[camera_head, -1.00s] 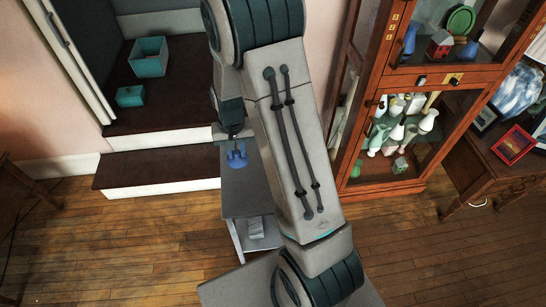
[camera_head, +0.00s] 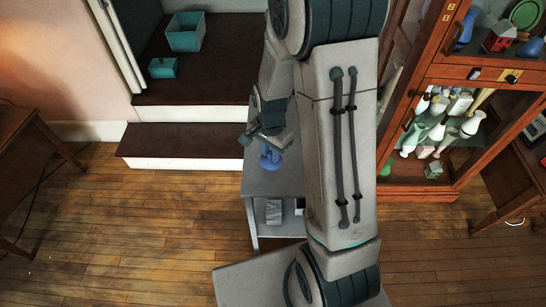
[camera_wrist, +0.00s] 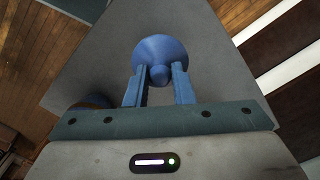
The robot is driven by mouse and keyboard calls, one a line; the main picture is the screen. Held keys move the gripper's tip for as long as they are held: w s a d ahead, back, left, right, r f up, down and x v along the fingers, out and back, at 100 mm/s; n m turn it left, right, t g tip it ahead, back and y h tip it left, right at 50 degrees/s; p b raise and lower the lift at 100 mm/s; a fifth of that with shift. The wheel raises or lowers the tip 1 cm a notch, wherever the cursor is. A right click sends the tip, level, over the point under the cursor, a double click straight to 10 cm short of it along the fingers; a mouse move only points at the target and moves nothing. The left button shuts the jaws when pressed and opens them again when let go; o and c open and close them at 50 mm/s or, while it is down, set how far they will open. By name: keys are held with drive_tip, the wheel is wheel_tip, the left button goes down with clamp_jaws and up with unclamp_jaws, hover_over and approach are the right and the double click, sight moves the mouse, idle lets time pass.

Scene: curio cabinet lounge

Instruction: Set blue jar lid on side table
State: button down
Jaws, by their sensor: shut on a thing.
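The blue jar lid (camera_head: 270,158) is a round dish-like piece with a small knob; it also shows in the wrist view (camera_wrist: 160,48). My gripper (camera_head: 267,143) is shut on it, with the two fingers (camera_wrist: 160,80) either side of the knob. The grey side table (camera_head: 262,183) is below the lid, and its bare top fills much of the wrist view (camera_wrist: 215,60). I cannot tell whether the lid touches the top. My arm hides the table's right part in the head view.
A dark rounded object (camera_wrist: 92,103) is partly hidden at the left of my gripper in the wrist view. A dark step (camera_head: 180,140) lies left of the table. A glass curio cabinet (camera_head: 410,170) stands at the right. Wooden floor is open at front left.

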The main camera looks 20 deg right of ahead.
sight(271, 159)
drive_tip(key=shift+f, duration=1.9)
drive_tip(key=shift+f, duration=0.1)
drive_tip(key=c, duration=1.2)
unclamp_jaws()
drive_tip(key=shift+c, duration=0.2)
wheel_tip(271, 159, up, 12)
drive_tip(key=shift+r+p, duration=0.1)
drive_tip(key=shift+p, duration=0.2)
drive_tip(key=s+r+n+t, duration=0.2)
drive_tip(key=s+r+n, duration=0.9)
drive_tip(key=s, duration=0.3)
drive_tip(key=shift+r+t, duration=0.3)
drive_tip(key=shift+t, duration=0.1)
